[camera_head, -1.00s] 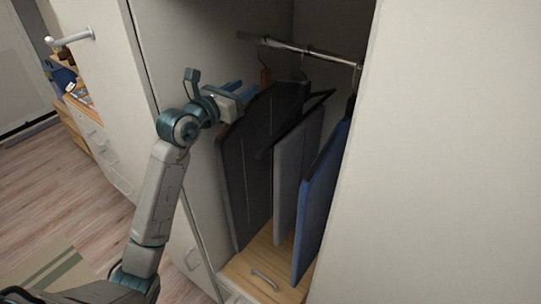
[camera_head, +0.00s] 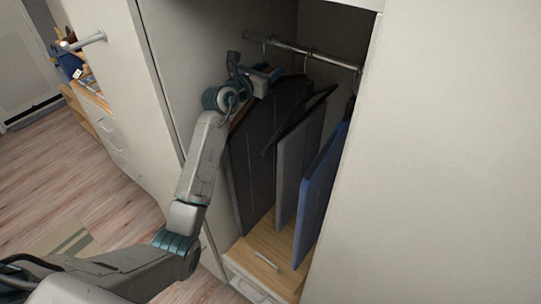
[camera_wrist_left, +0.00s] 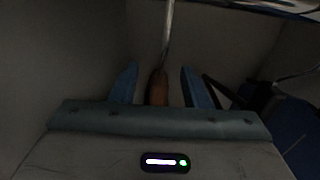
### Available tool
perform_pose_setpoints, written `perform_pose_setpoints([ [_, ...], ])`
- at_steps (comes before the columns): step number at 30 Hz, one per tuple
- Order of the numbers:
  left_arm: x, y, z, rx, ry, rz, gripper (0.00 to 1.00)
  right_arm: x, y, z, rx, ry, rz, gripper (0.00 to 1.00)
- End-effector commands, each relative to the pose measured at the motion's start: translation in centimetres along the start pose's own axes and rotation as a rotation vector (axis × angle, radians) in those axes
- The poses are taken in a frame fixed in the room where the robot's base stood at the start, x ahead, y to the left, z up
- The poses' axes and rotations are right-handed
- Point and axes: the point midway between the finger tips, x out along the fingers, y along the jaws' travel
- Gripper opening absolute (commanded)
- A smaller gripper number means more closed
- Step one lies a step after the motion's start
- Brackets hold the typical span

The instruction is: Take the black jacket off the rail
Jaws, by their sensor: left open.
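The black jacket (camera_head: 256,160) hangs at the left of the rail (camera_head: 318,56) inside the open wardrobe. My left gripper (camera_head: 272,73) is at the top of the jacket, just below the rail, and covers part of its hanger. In the left wrist view the two blue fingers (camera_wrist_left: 160,86) are open, one on each side of the hanger's brown wooden neck (camera_wrist_left: 158,90). The metal hook (camera_wrist_left: 168,38) rises from it. The fingers stand apart from the neck. The jacket cloth is hard to make out there. My right gripper is not in view.
A grey garment (camera_head: 292,180) and a blue garment (camera_head: 318,190) hang close to the right of the jacket. A wooden drawer top (camera_head: 262,247) lies beneath them. Wardrobe walls stand close on both sides.

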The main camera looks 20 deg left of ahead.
Motion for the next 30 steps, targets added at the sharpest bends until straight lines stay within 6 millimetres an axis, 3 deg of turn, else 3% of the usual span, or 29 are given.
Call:
perform_pose_setpoints([
  [7,0.15,0.0,-0.1,0.0,0.0,0.0,0.42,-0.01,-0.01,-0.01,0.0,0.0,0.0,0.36],
  [12,0.14,-0.01,-0.1,0.0,0.0,0.0,0.08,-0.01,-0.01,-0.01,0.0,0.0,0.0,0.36],
  [14,0.13,-0.01,-0.1,0.0,0.0,0.0,0.0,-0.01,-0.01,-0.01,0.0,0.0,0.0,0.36],
  [30,0.13,-0.02,-0.12,0.0,0.001,0.0,0.0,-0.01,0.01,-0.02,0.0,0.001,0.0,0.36],
])
